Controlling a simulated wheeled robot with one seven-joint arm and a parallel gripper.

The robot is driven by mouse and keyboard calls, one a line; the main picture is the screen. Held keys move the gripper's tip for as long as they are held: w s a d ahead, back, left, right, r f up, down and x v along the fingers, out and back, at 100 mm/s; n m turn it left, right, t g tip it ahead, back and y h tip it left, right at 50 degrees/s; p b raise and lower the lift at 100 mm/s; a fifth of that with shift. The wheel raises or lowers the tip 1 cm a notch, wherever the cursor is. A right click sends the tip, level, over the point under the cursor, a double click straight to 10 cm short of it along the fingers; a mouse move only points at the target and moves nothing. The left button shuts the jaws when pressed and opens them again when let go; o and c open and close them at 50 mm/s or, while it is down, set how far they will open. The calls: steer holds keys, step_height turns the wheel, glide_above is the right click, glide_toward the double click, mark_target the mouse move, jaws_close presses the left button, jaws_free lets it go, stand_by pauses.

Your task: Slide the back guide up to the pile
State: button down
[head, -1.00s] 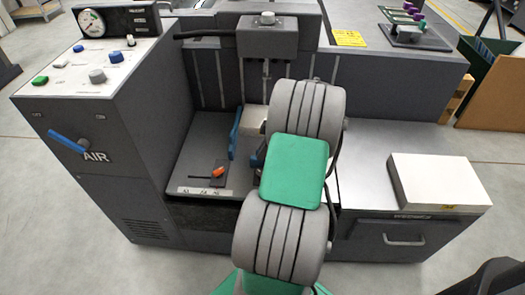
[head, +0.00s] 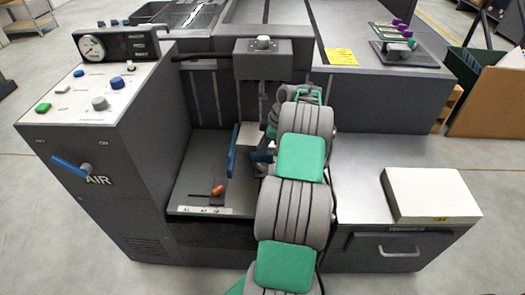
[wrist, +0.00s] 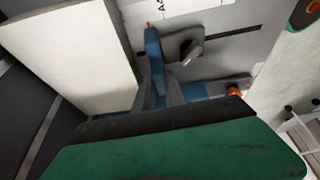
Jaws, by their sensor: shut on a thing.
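The back guide (wrist: 153,55) is a blue upright piece in the middle of the wrist view; a bit of blue (head: 262,156) also shows beside my arm in the head view. My gripper (wrist: 168,92) is shut on it, its fingertips partly hidden by its own green and black body. The white pile (wrist: 70,55) stands just left of the guide in the wrist view, and its pale side (head: 247,136) shows in the head view. The guide is close to the pile; I cannot tell if they touch.
A tall blue plate (head: 232,152) stands left of my arm. An orange lever (head: 217,190) lies on the tray (head: 188,190) near its labelled front edge. The control cabinet (head: 95,110) bounds the left. A white stack (head: 430,193) lies on the right-hand top.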

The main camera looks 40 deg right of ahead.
steer(key=shift+w+d+r, duration=0.1)
steer(key=shift+w+d, duration=0.05)
steer(key=c, duration=1.4)
jaws_free()
steer(key=p+v, duration=0.2)
steer(key=v, duration=0.5)
steer(key=shift+r, duration=0.3)
